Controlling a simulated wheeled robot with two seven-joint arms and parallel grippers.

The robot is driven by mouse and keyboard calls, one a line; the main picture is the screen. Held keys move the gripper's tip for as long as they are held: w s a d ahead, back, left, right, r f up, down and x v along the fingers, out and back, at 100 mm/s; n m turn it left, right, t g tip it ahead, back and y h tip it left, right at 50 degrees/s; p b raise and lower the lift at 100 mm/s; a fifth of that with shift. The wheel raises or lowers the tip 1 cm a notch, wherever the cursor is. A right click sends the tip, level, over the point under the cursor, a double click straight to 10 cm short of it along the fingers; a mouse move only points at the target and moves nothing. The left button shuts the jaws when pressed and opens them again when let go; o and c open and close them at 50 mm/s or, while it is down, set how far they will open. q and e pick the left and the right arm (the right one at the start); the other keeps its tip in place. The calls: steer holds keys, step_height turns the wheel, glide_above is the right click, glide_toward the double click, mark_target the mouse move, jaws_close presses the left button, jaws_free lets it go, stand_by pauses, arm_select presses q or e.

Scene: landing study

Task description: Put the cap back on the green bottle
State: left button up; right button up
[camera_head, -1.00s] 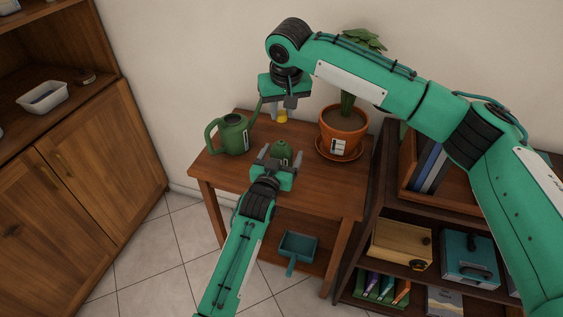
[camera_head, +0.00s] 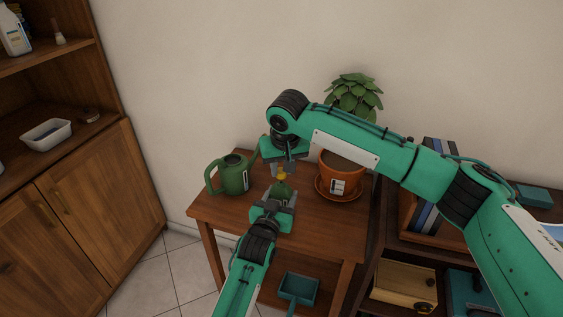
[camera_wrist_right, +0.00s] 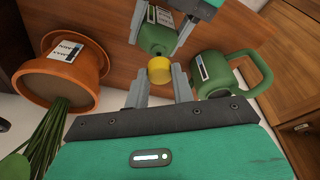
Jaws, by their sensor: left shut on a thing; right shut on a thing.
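The green bottle (camera_head: 282,190) stands upright over the small wooden table, with my left gripper (camera_head: 281,196) shut around its body. The yellow cap (camera_head: 282,175) is held between the fingertips of my right gripper (camera_head: 283,172), right above the bottle's top. In the right wrist view the cap (camera_wrist_right: 159,70) sits between the two grey fingers, lined up closely with the neck end of the bottle (camera_wrist_right: 157,32). I cannot tell whether the cap touches the neck. The bottle's base is hidden behind my left gripper.
A green watering can (camera_head: 234,175) stands left of the bottle on the wooden table (camera_head: 225,212). A potted plant in an orange pot (camera_head: 340,182) on a saucer stands close on the right. A low shelf with books (camera_head: 430,180) is further right.

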mark_target(279, 174)
stand_by(0.5)
steer(key=shift+f, duration=0.85)
steer(key=shift+f, duration=0.55)
steer(key=m, duration=0.2)
steer(key=m+h, duration=0.1)
steer(key=m, duration=0.3)
steer(key=shift+a+f+h, duration=0.1)
steer(key=shift+a+h, duration=0.15)
steer(key=shift+h, duration=0.05)
steer(key=m+h, duration=0.1)
steer(key=m, duration=0.5)
steer(key=shift+a+g, duration=0.1)
steer(key=shift+g, duration=0.3)
steer(key=m, duration=0.2)
steer(key=m+g+h, duration=0.1)
steer(key=m, duration=0.4)
steer(key=shift+w+m+g, duration=0.25)
steer(key=shift+m+g, duration=0.05)
steer(key=m, duration=0.3)
steer(key=shift+w+g, duration=0.1)
steer(key=shift+g, duration=0.3)
steer(key=m+g, duration=0.1)
steer(key=m, duration=0.3)
steer(key=shift+m, duration=0.3)
